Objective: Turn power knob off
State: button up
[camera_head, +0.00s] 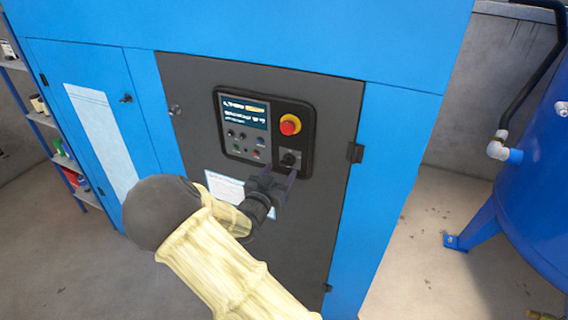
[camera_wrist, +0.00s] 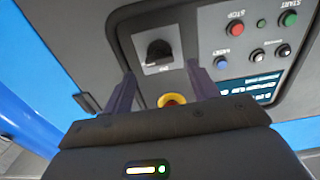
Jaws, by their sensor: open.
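The black power knob (camera_head: 288,158) sits on a light square plate at the lower right of the control panel, under the red emergency stop. The knob (camera_wrist: 159,50) also shows in the wrist view, on its grey plate, just beyond the fingertips. My gripper (camera_head: 280,175) is just in front of and below the knob in the head view. In the wrist view my gripper (camera_wrist: 161,72) is open, with one finger on each side of the line to the knob. Nothing is between the fingers. I cannot tell whether the fingertips touch the panel. The knob's exact setting is too small to read.
The red emergency stop (camera_head: 290,124) is close above the knob. Its yellow collar (camera_wrist: 172,99) shows between my fingers. Small buttons and a screen (camera_head: 245,113) are to the left. A blue tank (camera_head: 530,190) stands at the right, shelves (camera_head: 45,120) at the far left.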

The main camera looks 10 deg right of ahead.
aim_at(285, 164)
jog(key=shift+p+x, duration=0.3)
jog(key=shift+x, duration=1.65)
jog(key=c, duration=1)
